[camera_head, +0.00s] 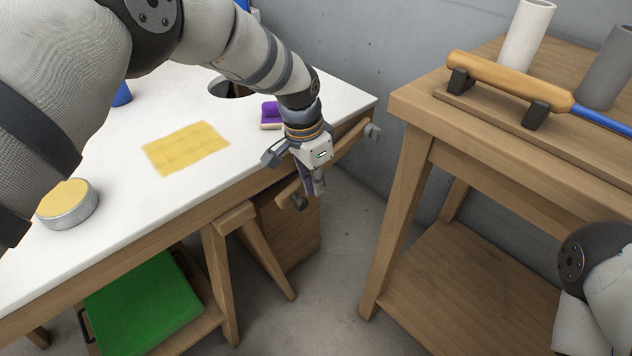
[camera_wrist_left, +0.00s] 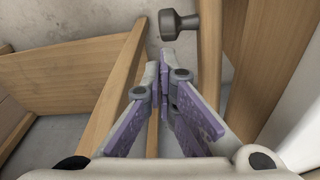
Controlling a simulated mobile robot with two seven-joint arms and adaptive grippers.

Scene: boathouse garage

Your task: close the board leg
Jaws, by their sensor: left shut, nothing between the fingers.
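The white-topped board (camera_head: 110,120) has a wooden edge and fills the left of the head view. A wooden bar (camera_head: 345,142), which looks like the board leg, runs along its right end. It has a dark grey knob (camera_head: 299,202) at its near end and another grey knob (camera_head: 373,131) at its far end. My left gripper (camera_head: 317,190) is shut and empty, pointing down beside the bar near the near knob. In the left wrist view its purple-padded fingers (camera_wrist_left: 163,68) meet just below a dark knob (camera_wrist_left: 180,25), apparently not around it. My right gripper is out of view.
A wooden workbench (camera_head: 420,115) stands at right, with a wood-handled tool (camera_head: 510,80) and two cylinders on top. Bare floor (camera_head: 340,245) lies between bench and board. A yellow cloth (camera_head: 186,148), a round tin (camera_head: 68,205) and a purple item (camera_head: 270,113) lie on the board.

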